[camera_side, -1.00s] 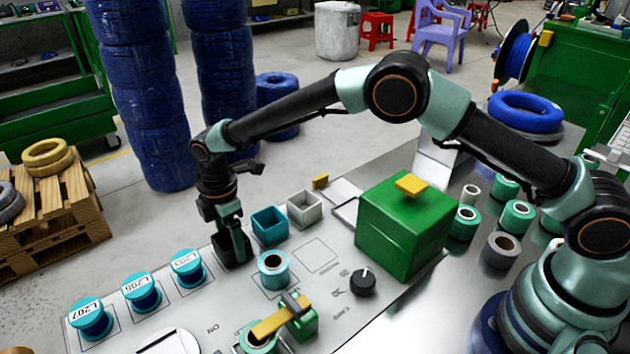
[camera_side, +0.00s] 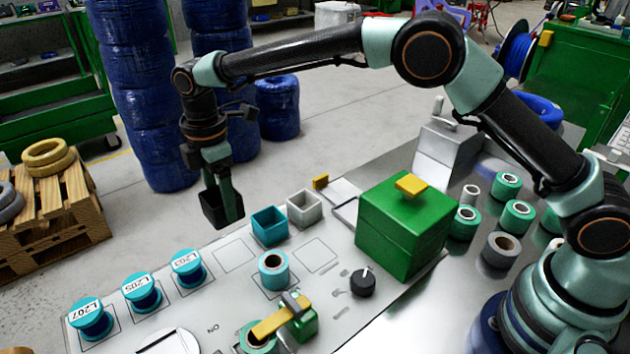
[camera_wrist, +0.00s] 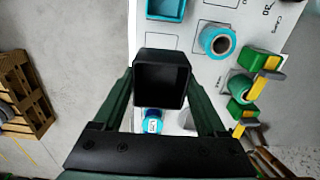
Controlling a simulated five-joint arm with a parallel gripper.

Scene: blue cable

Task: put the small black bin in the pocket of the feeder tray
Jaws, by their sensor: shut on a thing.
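The small black bin (camera_side: 213,209) is held in my gripper (camera_side: 226,198), raised above the left back part of the pale panel (camera_side: 225,285). In the wrist view the bin (camera_wrist: 162,84) sits between both fingers, its open mouth towards the camera. In the side view it looks slightly tilted. The panel has square outlines; an empty one (camera_side: 235,254) lies below and right of the bin, another (camera_side: 316,254) further right. A teal bin (camera_side: 269,226) and a pale grey bin (camera_side: 304,208) stand at the panel's back edge. I cannot tell which part is the feeder tray's pocket.
Several teal-labelled spools (camera_side: 186,268) stand along the panel's left. A teal ring spool (camera_side: 273,270), a black knob (camera_side: 362,282) and a yellow-handled green clamp (camera_side: 283,318) are on the panel. A large green box (camera_side: 403,228) stands to the right.

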